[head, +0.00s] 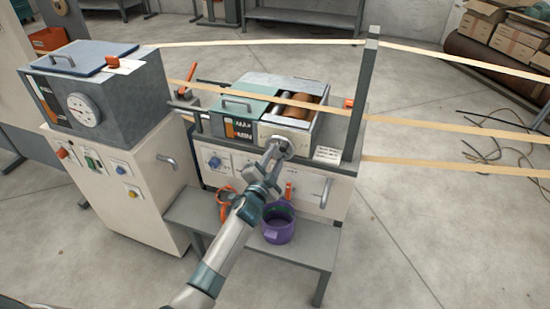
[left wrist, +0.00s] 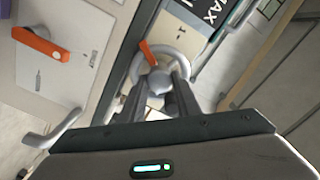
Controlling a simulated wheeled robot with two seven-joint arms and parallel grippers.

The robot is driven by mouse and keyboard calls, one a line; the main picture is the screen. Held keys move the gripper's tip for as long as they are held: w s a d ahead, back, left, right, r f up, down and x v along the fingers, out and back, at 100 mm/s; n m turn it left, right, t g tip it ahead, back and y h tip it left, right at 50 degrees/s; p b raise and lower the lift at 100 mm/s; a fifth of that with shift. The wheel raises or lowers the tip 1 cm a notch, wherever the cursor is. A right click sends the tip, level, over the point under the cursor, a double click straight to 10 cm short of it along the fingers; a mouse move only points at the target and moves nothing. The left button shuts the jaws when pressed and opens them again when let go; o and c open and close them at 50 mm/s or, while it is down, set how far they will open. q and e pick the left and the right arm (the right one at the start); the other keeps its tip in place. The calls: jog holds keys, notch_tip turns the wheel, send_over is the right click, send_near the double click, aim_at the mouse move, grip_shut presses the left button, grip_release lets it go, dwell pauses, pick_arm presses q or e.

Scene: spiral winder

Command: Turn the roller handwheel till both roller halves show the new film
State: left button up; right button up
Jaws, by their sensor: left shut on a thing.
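The roller handwheel is a small grey wheel on the front of the winder's roller box, and it shows in the head view (head: 279,147). In the left wrist view the handwheel (left wrist: 184,57) has a round hub and an orange pointer at its rim. My left gripper (left wrist: 158,92) is shut on the handwheel, with a finger at either side of the hub. In the head view my left arm reaches up to the handwheel from below. The brown roller (head: 309,93) shows in the open top of the box, partly behind a film strip. My right gripper is not in view.
A purple pot (head: 278,222) and an orange tool (head: 226,198) are on the grey shelf (head: 310,250) below. Pale strips (head: 440,117) run across the machine past a grey post (head: 362,100). A grey gauge box (head: 100,90) stands at left. The floor at right is mostly open, with cables.

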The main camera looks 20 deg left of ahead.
pick_arm(q)
jog(key=shift+m, duration=1)
jog(key=m, duration=0.2)
jog(key=shift+m, duration=0.3)
jog(key=m, duration=0.2)
jog(key=shift+m, duration=1.4)
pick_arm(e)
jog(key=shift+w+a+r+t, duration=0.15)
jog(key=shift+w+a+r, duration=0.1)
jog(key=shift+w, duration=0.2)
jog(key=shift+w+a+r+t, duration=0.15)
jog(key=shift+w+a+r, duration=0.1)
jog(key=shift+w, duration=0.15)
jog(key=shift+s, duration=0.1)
pick_arm(q)
jog(key=o, duration=1)
jog(key=shift+o, duration=0.2)
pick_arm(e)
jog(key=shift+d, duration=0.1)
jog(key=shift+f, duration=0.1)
